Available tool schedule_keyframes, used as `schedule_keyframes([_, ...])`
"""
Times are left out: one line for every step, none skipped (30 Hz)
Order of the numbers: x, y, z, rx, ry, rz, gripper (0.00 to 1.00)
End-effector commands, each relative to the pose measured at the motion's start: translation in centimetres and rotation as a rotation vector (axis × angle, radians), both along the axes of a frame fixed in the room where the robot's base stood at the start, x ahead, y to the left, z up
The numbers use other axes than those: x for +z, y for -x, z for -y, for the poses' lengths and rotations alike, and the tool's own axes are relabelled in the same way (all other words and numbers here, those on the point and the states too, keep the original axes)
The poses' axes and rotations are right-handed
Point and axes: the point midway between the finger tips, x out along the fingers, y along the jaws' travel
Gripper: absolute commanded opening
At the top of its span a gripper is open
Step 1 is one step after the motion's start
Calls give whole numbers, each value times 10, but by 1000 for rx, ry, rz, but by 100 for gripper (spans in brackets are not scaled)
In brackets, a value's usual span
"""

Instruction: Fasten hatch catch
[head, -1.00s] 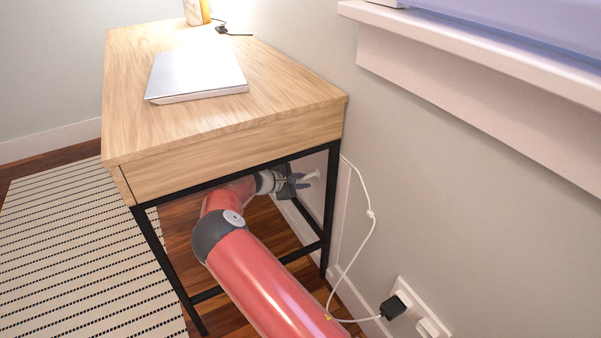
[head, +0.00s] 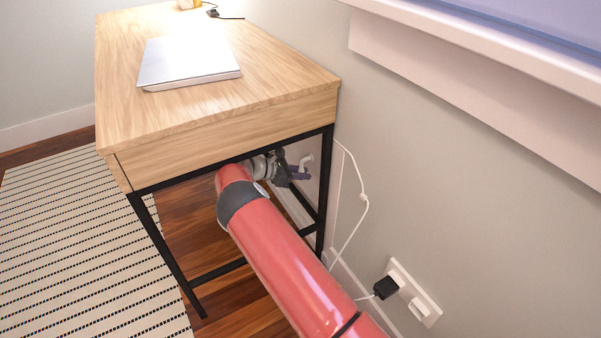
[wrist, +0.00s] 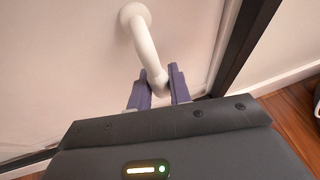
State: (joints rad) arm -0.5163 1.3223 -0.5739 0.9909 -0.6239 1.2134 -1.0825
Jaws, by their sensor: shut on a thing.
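The catch (wrist: 145,45) is a white bent handle on a round base. It stands out from a pale panel (wrist: 75,60), which I take to be the hatch, in the wrist view. My gripper (wrist: 160,90) has its two purple-grey fingers closed around the free end of the catch. In the head view my gripper (head: 299,172) is under the desk by the wall, with the white catch (head: 306,160) just showing at its fingers. The catch slants down from its base toward the fingers in the wrist view. The panel's edges are mostly hidden in the head view.
A wooden desk (head: 215,125) with a black metal frame (head: 326,190) stands over my arm, its legs close by. A laptop (head: 187,63) lies on top. A white cable (head: 358,225) hangs along the wall to a socket (head: 413,292). A striped rug (head: 80,240) lies left.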

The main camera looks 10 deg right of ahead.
Motion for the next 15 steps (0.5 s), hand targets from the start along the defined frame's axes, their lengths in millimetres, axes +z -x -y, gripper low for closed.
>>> schedule_keyframes([0,0,1,1,4,-7,0])
schedule_keyframes([0,0,1,1,4,-9,0])
schedule_keyframes([0,0,1,0,5,-10,0])
schedule_keyframes([0,1,1,1,5,-11,0])
schedule_keyframes([0,1,1,0,6,-12,0])
schedule_keyframes([0,1,1,1,6,-13,0])
schedule_keyframes([0,1,1,1,6,-13,0])
schedule_keyframes([0,1,1,0,6,-14,0])
schedule_keyframes([0,1,1,0,6,-14,0])
schedule_keyframes([0,1,1,0,6,-14,0])
schedule_keyframes([0,1,1,0,6,-14,0])
schedule_keyframes([0,1,1,0,6,-14,0])
schedule_keyframes([0,1,1,0,6,-14,0])
schedule_keyframes([0,1,1,0,6,-14,21])
schedule_keyframes([0,1,1,-2,6,-13,26])
